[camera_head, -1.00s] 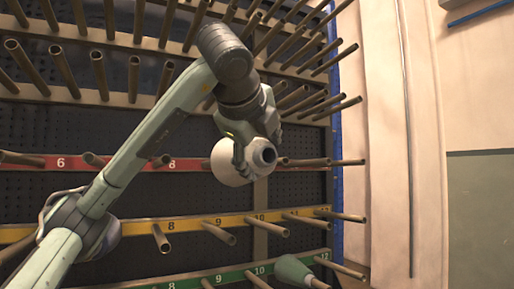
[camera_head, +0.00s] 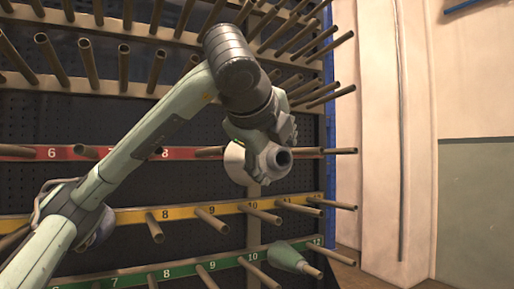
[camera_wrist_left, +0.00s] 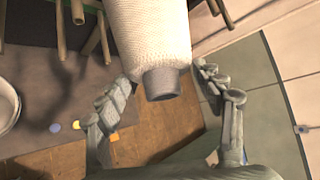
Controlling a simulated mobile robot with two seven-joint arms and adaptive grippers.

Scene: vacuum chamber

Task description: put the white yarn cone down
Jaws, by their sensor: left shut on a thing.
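The white yarn cone (camera_head: 235,160) is in my left gripper (camera_head: 262,138), in front of the peg rack near its red rail. Its grey core end points right and toward the camera. In the left wrist view the cone (camera_wrist_left: 155,32) shows with its grey core end (camera_wrist_left: 162,84) between the two fingers of the left gripper (camera_wrist_left: 165,88). The fingers hide part of the cone in the head view. I cannot tell whether it touches a peg. My right gripper is not in view.
The rack has red (camera_head: 115,153), yellow (camera_head: 185,212) and green (camera_head: 175,271) numbered rails with many protruding pegs. A green cone (camera_head: 286,257) sits on a peg low at the right. A pale wall stands at the right. A white round container (camera_wrist_left: 7,106) shows at the wrist view's left edge.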

